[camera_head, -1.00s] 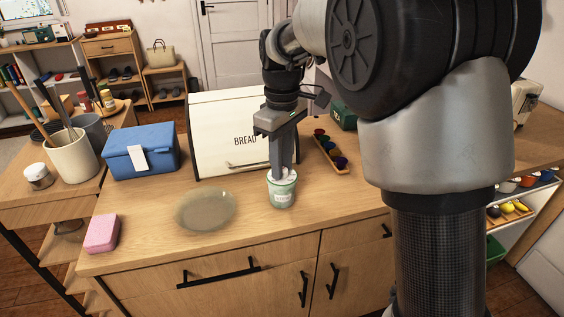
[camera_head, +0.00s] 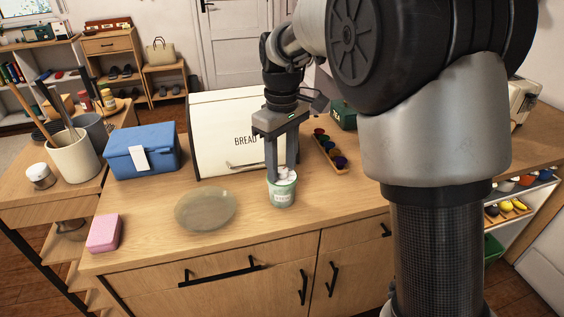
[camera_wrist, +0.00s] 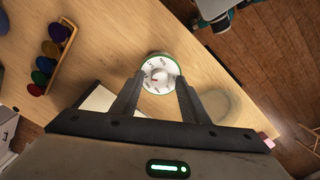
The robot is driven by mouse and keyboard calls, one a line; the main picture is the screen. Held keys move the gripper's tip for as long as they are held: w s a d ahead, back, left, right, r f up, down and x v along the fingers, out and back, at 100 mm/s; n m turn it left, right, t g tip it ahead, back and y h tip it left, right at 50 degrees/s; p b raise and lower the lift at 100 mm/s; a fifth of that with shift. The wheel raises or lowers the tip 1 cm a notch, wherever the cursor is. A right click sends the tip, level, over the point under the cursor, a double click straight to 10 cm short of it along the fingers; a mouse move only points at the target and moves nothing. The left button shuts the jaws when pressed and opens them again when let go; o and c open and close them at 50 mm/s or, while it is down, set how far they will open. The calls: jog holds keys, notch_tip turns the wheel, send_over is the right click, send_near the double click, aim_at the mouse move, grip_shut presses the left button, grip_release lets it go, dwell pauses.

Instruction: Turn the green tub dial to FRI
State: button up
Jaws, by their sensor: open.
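The green tub (camera_head: 282,191) stands upright on the wooden counter in front of the bread box. Its white dial (camera_head: 283,174) faces up on top. In the wrist view the dial (camera_wrist: 159,76) shows day marks around its rim and a small red mark near its middle; the lettering is too small to read surely. My gripper (camera_head: 281,172) points down over the tub with its fingers apart, one on each side of the dial's raised middle. In the wrist view my gripper (camera_wrist: 154,88) is open, with fingertips by the dial's near edge. I cannot tell whether they touch it.
A cream bread box (camera_head: 225,130) stands close behind the tub. A clear plate (camera_head: 206,209) lies to its left, with a blue box (camera_head: 141,151) and a pink block (camera_head: 103,233) farther left. A wooden tray of coloured cups (camera_head: 330,152) is at the right.

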aim_at(282, 170)
notch_tip(282, 170, up, 17)
jog(key=p, duration=0.4)
jog(key=shift+r, duration=0.2)
